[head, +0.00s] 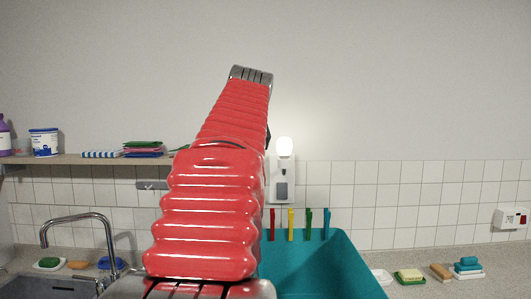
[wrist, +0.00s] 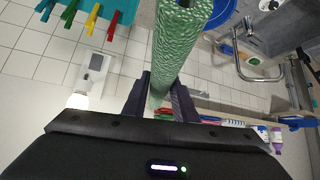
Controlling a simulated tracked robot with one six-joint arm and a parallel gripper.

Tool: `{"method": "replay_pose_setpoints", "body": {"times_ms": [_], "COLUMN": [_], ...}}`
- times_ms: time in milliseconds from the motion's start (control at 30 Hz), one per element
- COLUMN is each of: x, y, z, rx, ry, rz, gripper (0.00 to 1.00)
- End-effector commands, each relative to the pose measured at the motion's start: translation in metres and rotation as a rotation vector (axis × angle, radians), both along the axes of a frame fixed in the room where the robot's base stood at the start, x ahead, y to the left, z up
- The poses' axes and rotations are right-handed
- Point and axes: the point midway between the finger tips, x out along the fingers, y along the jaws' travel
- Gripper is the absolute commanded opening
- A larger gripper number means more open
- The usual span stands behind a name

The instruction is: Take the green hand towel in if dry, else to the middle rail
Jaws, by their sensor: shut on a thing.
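In the wrist view my gripper (wrist: 160,90) is shut on the green hand towel (wrist: 182,40). The towel is green with white flecks and stretches away from the jaws to the top edge of the picture, where it is cut off. Whether it is dry or damp cannot be told. In the head view my raised red arm fills the middle, and neither gripper nor towel shows. No drying rail can be made out in either view.
A teal bin (head: 310,265) with several coloured pegs stands at the counter, right of my arm. A lit lamp (head: 284,148) is on the wall. A shelf (head: 70,158) holds folded cloths (head: 143,147) and a tub (head: 44,142). A sink tap (head: 75,217) is at left; soaps (head: 410,276) lie right.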

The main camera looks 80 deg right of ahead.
Motion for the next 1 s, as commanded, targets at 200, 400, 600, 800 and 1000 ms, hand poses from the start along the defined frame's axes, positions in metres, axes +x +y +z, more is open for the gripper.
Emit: {"method": "replay_pose_setpoints", "body": {"times_ms": [200,400,600,800,1000], "x": [-0.066,-0.085,-0.084,-0.083,-0.074], "y": [-0.006,-0.006,-0.006,-0.005,-0.003], "z": [0.034,0.042,0.042,0.041,0.036], "rx": [-0.003,0.001,0.001,0.001,0.0], "ry": [0.0,0.001,0.001,0.001,0.0], "rz": [-0.232,-0.301,-0.3,-0.3,-0.297], "gripper": [0.0,0.0,0.0,0.0,0.0]}}
